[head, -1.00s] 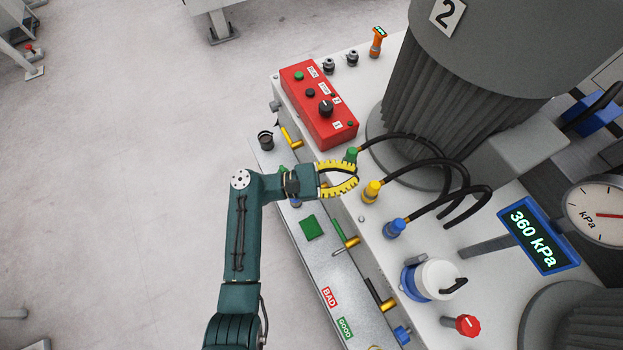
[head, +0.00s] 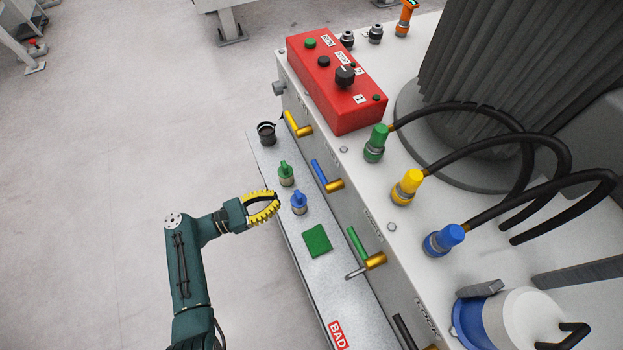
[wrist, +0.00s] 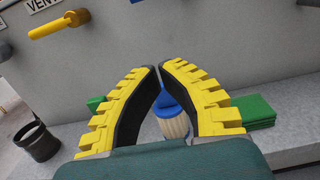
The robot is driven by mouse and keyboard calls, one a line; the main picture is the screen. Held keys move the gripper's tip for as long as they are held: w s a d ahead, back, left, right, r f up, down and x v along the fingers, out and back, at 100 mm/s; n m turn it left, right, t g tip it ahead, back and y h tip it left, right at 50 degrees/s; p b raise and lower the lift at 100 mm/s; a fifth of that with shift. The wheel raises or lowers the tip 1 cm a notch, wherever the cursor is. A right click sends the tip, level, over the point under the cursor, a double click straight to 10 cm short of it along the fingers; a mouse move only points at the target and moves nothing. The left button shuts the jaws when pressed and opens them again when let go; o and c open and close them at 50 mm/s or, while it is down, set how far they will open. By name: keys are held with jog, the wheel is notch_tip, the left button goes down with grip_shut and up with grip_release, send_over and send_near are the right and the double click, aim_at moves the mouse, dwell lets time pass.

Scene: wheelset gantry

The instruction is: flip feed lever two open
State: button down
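Several levers with brass hubs stick out of the grey side panel: a yellow one (head: 297,126), a blue one (head: 320,173), a green one (head: 358,243) and a black one (head: 404,332). I cannot read which is feed lever two. The yellow lever (wrist: 58,25) also shows upper left in the wrist view, beside a partly cut-off "VENT" label. My gripper (head: 275,204) is over the outer edge of the bench ledge, left of the levers and touching none. Its yellow-backed fingertips meet or nearly meet, with nothing seen held. A blue connector (wrist: 175,120) shows behind the fingers.
The ledge (head: 283,212) carries a black cup (head: 266,134), green (head: 286,172) and blue (head: 299,203) connectors and a green pad (head: 317,241). A red control box (head: 335,85) and hose plugs, including a yellow one (head: 408,187), stand above.

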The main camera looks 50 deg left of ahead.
jog(key=w+d+r, duration=0.1)
jog(key=w, duration=0.2)
jog(key=w+d+r+b, duration=0.1)
jog(key=w, duration=0.2)
jog(key=w+d+r, duration=0.1)
jog(key=w, duration=0.3)
jog(key=shift+d+r, duration=0.15)
jog(key=shift+d, duration=0.15)
jog(key=shift+w+r, duration=0.15)
jog(key=shift+r, duration=0.45)
jog(key=shift+r, duration=0.1)
jog(key=shift+a+r+m, duration=0.1)
jog(key=shift+a+m, duration=0.1)
jog(key=shift+m, duration=0.1)
jog(key=shift+d, duration=0.15)
